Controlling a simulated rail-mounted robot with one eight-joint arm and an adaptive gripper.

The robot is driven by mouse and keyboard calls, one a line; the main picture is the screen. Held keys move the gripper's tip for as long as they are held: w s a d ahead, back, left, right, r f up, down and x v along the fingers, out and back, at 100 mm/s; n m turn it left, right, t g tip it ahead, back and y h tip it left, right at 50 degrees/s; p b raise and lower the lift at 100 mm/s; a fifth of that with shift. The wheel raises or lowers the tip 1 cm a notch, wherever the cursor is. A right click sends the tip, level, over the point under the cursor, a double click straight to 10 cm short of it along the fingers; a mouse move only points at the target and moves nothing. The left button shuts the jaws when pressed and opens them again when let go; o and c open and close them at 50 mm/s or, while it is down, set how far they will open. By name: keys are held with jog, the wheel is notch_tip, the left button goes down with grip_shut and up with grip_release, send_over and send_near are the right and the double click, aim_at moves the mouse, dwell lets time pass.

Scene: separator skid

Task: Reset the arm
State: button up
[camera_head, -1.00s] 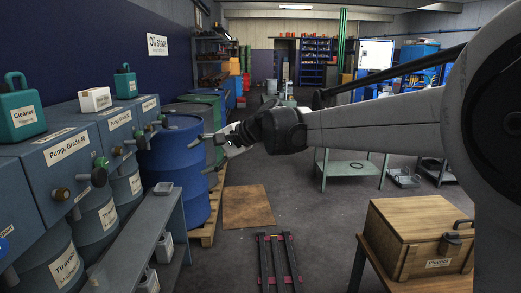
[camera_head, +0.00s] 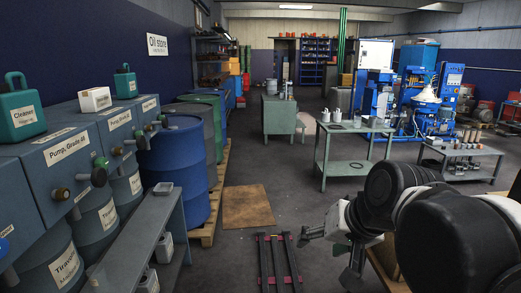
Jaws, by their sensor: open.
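My arm reaches in from the right edge and is folded low in the right foreground. My gripper (camera_head: 328,258) is at the lower middle right, pointing left and down, with its fingers apart and nothing seen between them. It is right of the dark rails with red ends (camera_head: 278,262) on the floor and appears clear of them. My arm hides most of the wooden table and the box at lower right.
Blue pump cabinets (camera_head: 75,150), drums (camera_head: 180,170) and a grey bench (camera_head: 140,245) line the left side. Green-grey tables (camera_head: 345,168) and a low trolley (camera_head: 462,152) stand at mid right. A brown mat (camera_head: 247,205) lies on the open floor between.

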jog(key=s+d+f+n+h, duration=0.1)
jog(key=s+d+f+h, duration=0.2)
jog(key=s+d+f, duration=0.3)
jog(key=s+d, duration=0.2)
jog(key=s, duration=0.1)
jog(key=shift+f+t, duration=0.3)
jog(key=shift+a, duration=0.1)
